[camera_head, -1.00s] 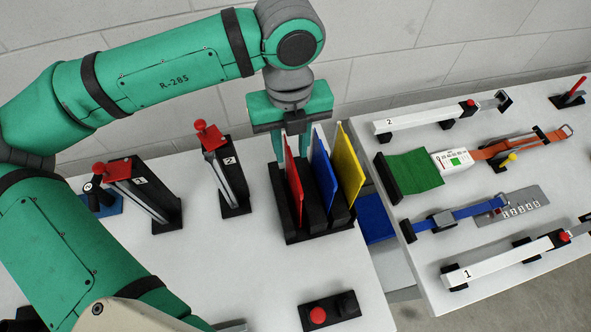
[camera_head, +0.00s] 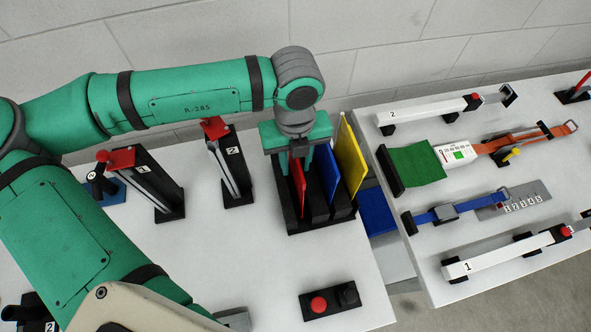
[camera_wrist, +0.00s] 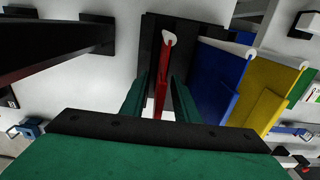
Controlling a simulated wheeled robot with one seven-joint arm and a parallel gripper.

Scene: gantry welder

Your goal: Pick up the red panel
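The red panel (camera_head: 299,188) stands upright in the leftmost slot of a black rack (camera_head: 318,222). A blue panel (camera_head: 326,174) and a yellow panel (camera_head: 351,160) stand to its right. My gripper (camera_head: 298,160) is lowered over the red panel's upper part. In the wrist view the red panel (camera_wrist: 162,78) lies between the two green fingers of my gripper (camera_wrist: 160,95), with a gap visible on its left side. The fingers are open around it and do not look closed on it. The blue (camera_wrist: 217,82) and yellow (camera_wrist: 268,95) panels are outside the fingers.
Two black stands with red tops, one (camera_head: 143,180) marked 1 and one (camera_head: 231,170) marked 2, are left of the rack. A button box (camera_head: 330,302) is in front. Another table (camera_head: 480,180) with straps and white bars is at the right.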

